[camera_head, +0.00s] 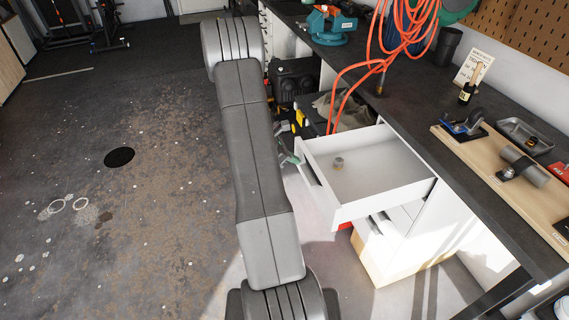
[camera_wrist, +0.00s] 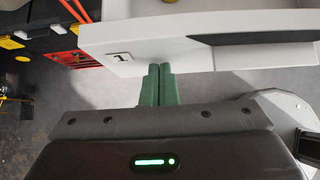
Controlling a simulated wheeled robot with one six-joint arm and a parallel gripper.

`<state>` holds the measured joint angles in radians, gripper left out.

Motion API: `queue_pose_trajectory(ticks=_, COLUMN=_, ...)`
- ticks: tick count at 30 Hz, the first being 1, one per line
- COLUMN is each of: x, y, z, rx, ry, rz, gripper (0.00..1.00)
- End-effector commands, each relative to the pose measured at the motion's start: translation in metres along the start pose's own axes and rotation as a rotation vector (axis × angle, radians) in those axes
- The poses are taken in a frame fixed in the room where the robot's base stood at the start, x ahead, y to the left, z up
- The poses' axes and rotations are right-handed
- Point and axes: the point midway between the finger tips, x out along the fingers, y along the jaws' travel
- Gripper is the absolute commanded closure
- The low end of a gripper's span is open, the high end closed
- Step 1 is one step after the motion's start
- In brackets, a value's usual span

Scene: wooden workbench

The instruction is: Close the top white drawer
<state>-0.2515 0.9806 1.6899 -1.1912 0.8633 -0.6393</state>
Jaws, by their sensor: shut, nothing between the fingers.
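The top white drawer (camera_head: 378,178) is pulled well out from the white cabinet (camera_head: 432,235) under the workbench, in the head view. In the wrist view the drawer front (camera_wrist: 190,32) shows a "1" label and a dark handle strip (camera_wrist: 262,37). My gripper (camera_wrist: 158,72) is shut and empty, its green fingertips at the edge of the drawer front, left of the handle strip. I cannot tell whether they touch it.
The dark workbench top (camera_head: 400,100) runs along the right, with orange cable (camera_head: 392,45), a teal vise (camera_head: 329,25) and a wooden board (camera_head: 500,175) bearing tools. Bags and a black case (camera_head: 294,78) lie beyond the drawer. The floor (camera_head: 130,210) at left is open.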

Motion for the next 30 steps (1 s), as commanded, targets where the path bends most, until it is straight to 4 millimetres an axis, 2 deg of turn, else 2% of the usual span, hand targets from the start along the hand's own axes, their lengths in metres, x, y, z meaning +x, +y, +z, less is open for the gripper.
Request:
queue_pose_trajectory(ticks=1, x=0.012, y=-0.001, z=0.006, rx=0.006, ry=-0.001, rz=-0.003, gripper=1.0)
queue_pose_trajectory(ticks=30, x=0.192, y=-0.001, z=0.193, rx=0.005, ry=0.0, rz=-0.003, gripper=1.0)
